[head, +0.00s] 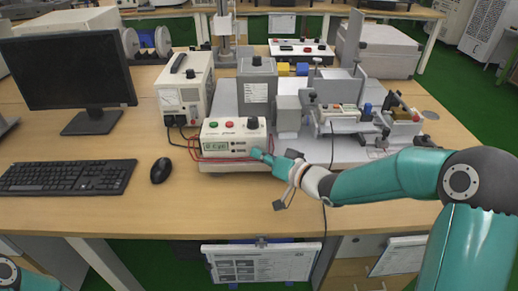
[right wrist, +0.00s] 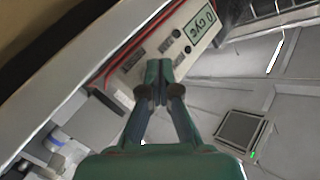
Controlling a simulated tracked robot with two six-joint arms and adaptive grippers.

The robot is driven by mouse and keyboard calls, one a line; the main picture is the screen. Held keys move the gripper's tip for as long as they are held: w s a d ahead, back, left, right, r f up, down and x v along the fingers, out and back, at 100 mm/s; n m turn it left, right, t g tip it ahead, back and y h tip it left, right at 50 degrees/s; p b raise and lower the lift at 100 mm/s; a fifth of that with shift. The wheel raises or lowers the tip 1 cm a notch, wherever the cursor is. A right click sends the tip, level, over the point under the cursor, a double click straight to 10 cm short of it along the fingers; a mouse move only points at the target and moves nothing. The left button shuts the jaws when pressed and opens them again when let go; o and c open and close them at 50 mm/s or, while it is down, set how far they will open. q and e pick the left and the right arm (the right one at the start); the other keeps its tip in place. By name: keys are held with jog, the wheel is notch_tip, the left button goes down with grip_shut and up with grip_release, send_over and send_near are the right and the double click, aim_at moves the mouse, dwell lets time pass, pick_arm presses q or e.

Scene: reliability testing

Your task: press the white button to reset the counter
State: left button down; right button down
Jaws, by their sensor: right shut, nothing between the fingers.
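The counter box (head: 226,134) is cream-coloured and stands at the front of the test rig, with a red button, a green button and a black knob on top. Its small green display (head: 215,146) appears to read "0 Cyc", and the display also shows in the right wrist view (right wrist: 199,25). My right gripper (head: 257,154) is shut and empty, its tips at the right part of the box's front face. In the right wrist view the shut fingertips (right wrist: 158,70) overlap the panel. I cannot make out the white button; the fingers may hide it. Contact is unclear.
A power supply (head: 185,88) with red and black leads stands left of the counter. A clamp fixture (head: 340,118) is on the right. A mouse (head: 161,170), keyboard (head: 68,177) and monitor (head: 72,70) are at the left. The table's front strip is mostly clear.

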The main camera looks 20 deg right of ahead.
jog(key=shift+s, duration=0.1)
jog(key=shift+s+a+b, duration=0.25)
jog(key=shift+s+b, duration=0.1)
jog(key=shift+s, duration=0.35)
jog(key=shift+s, duration=0.1)
jog(key=s+b, duration=0.1)
jog(key=s, duration=0.1)
jog(key=s+a, duration=0.1)
jog(key=s, duration=0.1)
jog(key=shift+s+a+b, duration=0.2)
jog(key=shift+s+b, duration=0.1)
jog(key=shift+b, duration=0.05)
dwell(0.5)
